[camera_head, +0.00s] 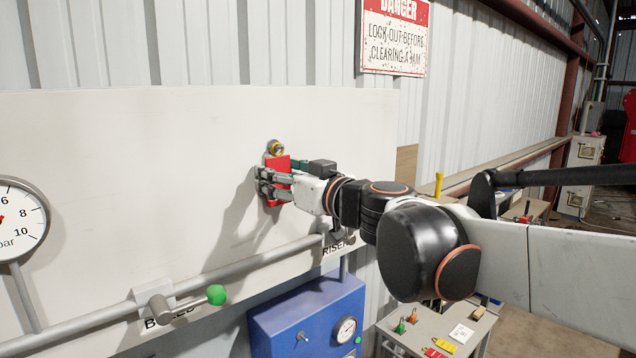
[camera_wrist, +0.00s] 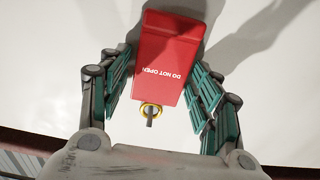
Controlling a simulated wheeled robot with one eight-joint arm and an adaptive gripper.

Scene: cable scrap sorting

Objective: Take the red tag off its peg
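The red tag (camera_head: 278,184) hangs against the white board, under a peg (camera_head: 276,147) with a yellow ring. In the wrist view the tag (camera_wrist: 170,50) reads "DO NOT OPEN" and sits between my fingers. The yellow ring (camera_wrist: 150,110) is around the peg at the tag's end. My gripper (camera_head: 272,180) reaches in from the right.
The white board (camera_head: 120,180) carries a grey pipe (camera_head: 240,261) with a green-knobbed valve (camera_head: 216,295) below my gripper. A gauge (camera_head: 14,221) is at far left. A blue box (camera_head: 310,318) stands below. A small table (camera_head: 440,335) with tags is at lower right. The board left of the tag is clear.

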